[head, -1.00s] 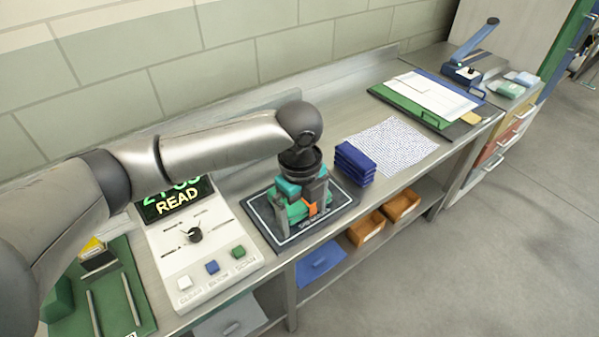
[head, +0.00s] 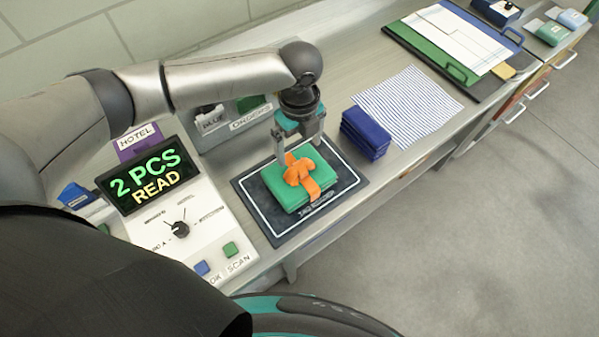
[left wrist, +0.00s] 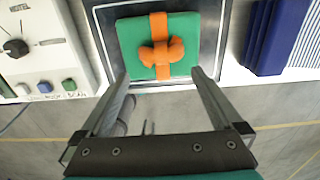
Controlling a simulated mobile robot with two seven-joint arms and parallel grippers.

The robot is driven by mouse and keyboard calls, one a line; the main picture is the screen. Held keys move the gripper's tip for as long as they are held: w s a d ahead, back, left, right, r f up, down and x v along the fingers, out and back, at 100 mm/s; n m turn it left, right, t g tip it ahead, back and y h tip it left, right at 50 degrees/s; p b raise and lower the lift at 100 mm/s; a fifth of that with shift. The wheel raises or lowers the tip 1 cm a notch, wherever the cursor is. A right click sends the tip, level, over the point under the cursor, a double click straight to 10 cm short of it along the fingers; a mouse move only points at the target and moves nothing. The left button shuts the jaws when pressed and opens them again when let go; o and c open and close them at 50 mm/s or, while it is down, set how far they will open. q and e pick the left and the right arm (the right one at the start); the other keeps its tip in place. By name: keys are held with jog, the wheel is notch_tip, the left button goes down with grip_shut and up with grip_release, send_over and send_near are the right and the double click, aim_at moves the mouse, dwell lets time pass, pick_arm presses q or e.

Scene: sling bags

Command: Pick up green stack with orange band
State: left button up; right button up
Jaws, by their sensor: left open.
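The green stack (head: 287,187) lies on a black mat with a white border line (head: 345,182). An orange band (head: 300,172) with a bow is tied around it. In the left wrist view the green stack (left wrist: 186,31) and its orange bow (left wrist: 160,53) are just beyond the fingertips. My left gripper (head: 300,145) is open and empty, above the back edge of the stack in the head view. Its two fingers also show in the left wrist view (left wrist: 160,75), spread apart with nothing between them. My right gripper does not show.
A blue folded stack (head: 366,133) sits right of the mat, near a striped cloth (head: 408,105). Left is a white scanner console (head: 175,225) whose display (head: 150,176) reads "2 PCS READ". A green clipboard (head: 440,50) lies farther back. The counter's front edge is close to the mat.

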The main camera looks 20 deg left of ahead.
aim_at(300, 165)
pick_arm(q)
jog(key=shift+f, duration=1.6)
jog(key=shift+w+f, duration=0.15)
jog(key=shift+f, duration=2.25)
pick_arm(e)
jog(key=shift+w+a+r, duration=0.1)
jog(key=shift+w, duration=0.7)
pick_arm(q)
grip_shut()
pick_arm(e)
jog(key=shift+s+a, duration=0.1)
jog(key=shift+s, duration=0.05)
